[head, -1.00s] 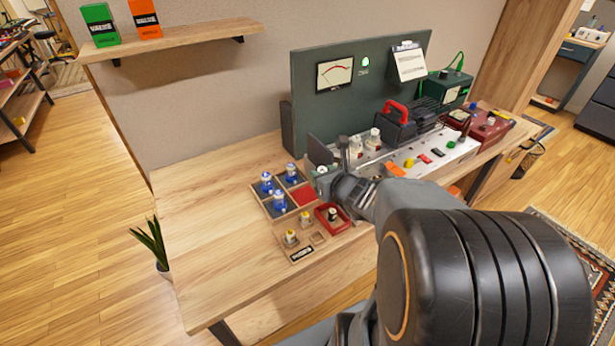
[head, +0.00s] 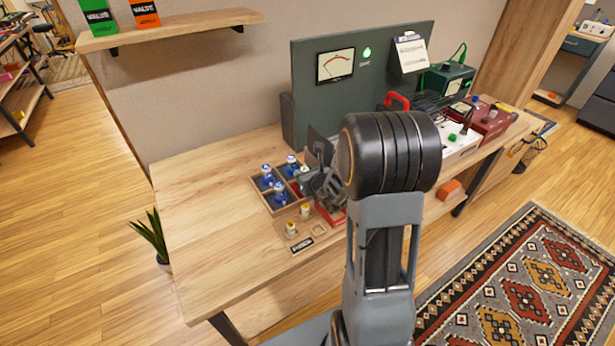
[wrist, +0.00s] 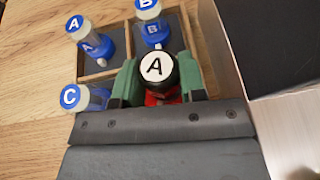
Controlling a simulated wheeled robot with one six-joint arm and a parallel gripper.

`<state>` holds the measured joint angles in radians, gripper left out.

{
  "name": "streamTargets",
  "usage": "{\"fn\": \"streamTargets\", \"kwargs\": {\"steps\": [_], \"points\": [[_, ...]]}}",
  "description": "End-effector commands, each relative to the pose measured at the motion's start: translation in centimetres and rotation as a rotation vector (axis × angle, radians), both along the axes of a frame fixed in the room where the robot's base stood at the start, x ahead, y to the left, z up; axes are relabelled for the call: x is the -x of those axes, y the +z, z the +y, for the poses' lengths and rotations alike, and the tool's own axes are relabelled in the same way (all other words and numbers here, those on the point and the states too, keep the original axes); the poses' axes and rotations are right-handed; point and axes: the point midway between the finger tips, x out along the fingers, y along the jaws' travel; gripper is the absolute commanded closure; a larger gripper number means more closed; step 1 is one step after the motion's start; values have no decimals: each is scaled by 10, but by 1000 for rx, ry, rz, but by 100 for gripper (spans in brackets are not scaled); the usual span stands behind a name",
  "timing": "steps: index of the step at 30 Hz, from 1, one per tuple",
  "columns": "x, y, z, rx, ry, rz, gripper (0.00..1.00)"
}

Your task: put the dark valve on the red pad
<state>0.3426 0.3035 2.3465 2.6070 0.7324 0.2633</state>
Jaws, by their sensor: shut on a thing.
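The dark valve (wrist: 157,70), with a white cap marked A, is between the two green fingers of my gripper (wrist: 160,80) in the wrist view. My gripper is shut on it. In the head view my gripper (head: 308,182) is over the right side of the wooden tray (head: 272,209), and the valve is mostly hidden by it. The red pad (wrist: 163,97) shows just beneath the valve in the wrist view, and only a sliver shows in the head view. I cannot tell whether the valve touches it.
Several blue-capped valves (head: 267,180) stand in the tray's other compartments, close to my fingers. A small wooden holder (head: 300,240) with yellowish valves and a red tray (head: 331,217) are in front. A green panel (head: 350,95) stands behind. The table's left is clear.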

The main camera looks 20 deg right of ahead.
Motion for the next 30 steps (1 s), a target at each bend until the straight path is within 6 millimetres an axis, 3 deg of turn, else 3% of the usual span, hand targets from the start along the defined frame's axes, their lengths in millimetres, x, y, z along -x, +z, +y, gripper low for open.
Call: {"fn": "streamTargets", "kwargs": {"steps": [17,18,25,30], "points": [[0,-12,0,0,0,-1,86],[0,-11,0,0,0,-1,59],[0,-11,0,0,0,-1,37],[0,-11,0,0,0,-1,37]]}}
